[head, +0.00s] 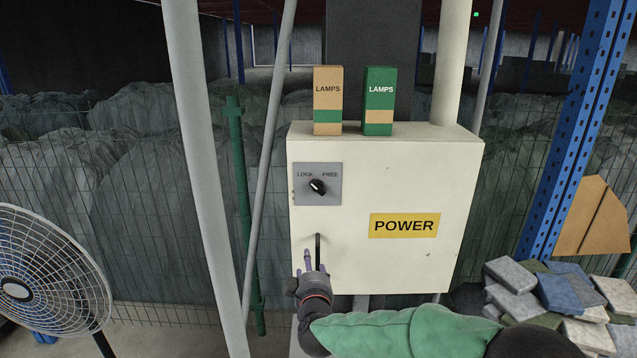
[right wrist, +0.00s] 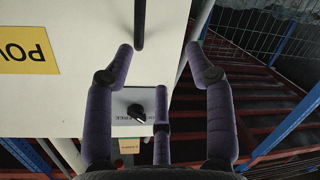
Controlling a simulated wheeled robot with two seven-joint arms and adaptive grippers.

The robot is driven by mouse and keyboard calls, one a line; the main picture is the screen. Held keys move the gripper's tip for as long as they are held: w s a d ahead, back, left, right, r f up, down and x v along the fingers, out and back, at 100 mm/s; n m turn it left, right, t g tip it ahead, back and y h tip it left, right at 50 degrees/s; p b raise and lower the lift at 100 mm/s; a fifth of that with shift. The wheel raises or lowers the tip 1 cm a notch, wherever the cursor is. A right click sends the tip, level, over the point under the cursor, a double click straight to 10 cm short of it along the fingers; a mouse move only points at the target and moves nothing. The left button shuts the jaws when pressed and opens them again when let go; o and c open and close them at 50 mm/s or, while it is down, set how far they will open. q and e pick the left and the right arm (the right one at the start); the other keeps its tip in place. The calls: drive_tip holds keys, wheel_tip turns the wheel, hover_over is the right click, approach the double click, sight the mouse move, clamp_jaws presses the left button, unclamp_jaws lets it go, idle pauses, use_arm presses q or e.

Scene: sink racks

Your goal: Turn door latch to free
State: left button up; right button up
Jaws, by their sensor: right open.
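A black latch knob (head: 317,187) sits on a grey plate marked LOCK and FREE, on the front of a cream power cabinet (head: 384,180). The knob looks tilted up and left, toward LOCK. A dark upright bar handle (head: 318,248) is on the cabinet front below the plate. My right gripper (head: 308,262) is at the handle's lower end, below the knob. In the right wrist view, my right gripper (right wrist: 160,52) is open with its purple fingers spread. The handle (right wrist: 139,24) and the knob (right wrist: 135,111) show there upside down. My left gripper is not in view.
Two LAMPS boxes, one tan (head: 328,100) and one green (head: 379,100), stand on the cabinet. A grey pole (head: 205,180) and green post (head: 242,200) are left of it, with a fan (head: 50,275) farther left. Stacked blocks (head: 550,290) lie at right.

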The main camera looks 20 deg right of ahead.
drive_tip(key=t+h+p, duration=0.2)
drive_tip(key=p, duration=0.2)
approach(319, 191)
use_arm(q)
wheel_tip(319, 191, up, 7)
drive_tip(key=p, duration=0.2)
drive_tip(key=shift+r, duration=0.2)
use_arm(e)
drive_tip(key=x, duration=0.9)
drive_tip(key=shift+w, duration=0.25)
drive_tip(key=c, duration=1.1)
